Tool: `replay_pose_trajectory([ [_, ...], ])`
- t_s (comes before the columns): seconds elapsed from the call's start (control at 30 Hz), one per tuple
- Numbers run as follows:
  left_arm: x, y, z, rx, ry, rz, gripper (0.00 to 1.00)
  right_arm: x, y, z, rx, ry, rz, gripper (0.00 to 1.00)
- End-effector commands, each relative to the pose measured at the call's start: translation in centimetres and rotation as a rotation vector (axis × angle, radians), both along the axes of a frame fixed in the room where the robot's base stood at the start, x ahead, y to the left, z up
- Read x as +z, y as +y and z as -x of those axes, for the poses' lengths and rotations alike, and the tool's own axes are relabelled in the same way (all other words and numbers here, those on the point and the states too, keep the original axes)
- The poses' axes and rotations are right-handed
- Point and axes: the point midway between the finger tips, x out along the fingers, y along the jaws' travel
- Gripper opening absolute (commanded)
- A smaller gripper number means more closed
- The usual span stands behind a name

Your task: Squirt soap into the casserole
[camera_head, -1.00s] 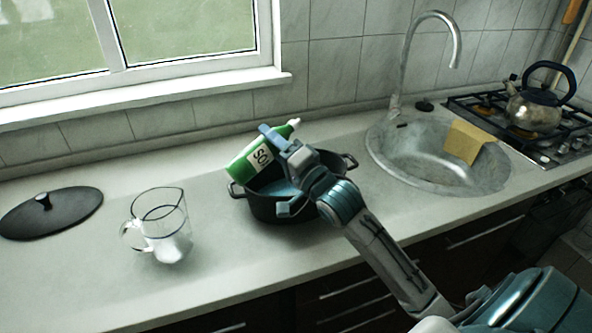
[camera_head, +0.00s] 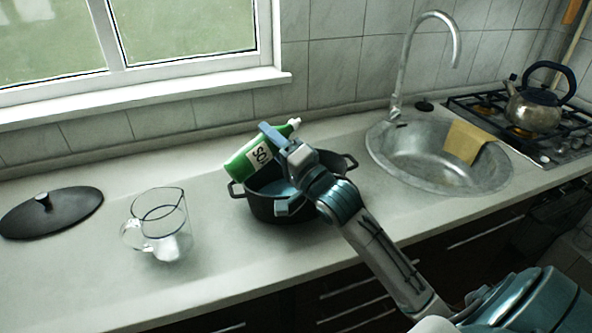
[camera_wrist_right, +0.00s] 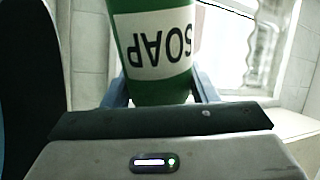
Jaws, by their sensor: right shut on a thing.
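The green soap bottle (camera_head: 243,167) has a white label and a white nozzle. My right gripper (camera_head: 272,141) is shut on it and holds it tilted over the casserole, nozzle end up to the right and base down to the left. In the right wrist view the soap bottle (camera_wrist_right: 155,50) sits between the fingers, its label upside down. The dark casserole (camera_head: 275,210) stands on the counter without its lid, and bluish content shows inside. My gripper and arm hide part of its inside. I see no stream of soap. My left gripper is not in view.
The black lid (camera_head: 60,212) lies flat at the left of the counter (camera_head: 100,280). A glass measuring jug (camera_head: 158,225) with white content stands left of the casserole. A sink (camera_head: 440,160) with a yellow cloth (camera_head: 464,141) and a kettle (camera_head: 535,105) on the hob are at right.

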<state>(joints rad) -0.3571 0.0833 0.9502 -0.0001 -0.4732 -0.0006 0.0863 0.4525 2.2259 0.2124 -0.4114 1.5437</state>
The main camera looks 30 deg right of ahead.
Motion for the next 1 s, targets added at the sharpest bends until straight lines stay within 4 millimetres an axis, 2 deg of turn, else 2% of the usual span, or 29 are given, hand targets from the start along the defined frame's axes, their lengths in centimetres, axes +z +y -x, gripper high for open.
replay_pose_trajectory([
  [0.7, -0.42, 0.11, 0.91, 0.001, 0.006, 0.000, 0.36, -0.39, 0.22, 0.03, 0.001, 0.003, -0.036, 0.22],
  [1.0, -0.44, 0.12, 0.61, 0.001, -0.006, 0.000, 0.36, -0.58, 0.29, 0.03, 0.001, 0.004, -0.051, 0.22],
])
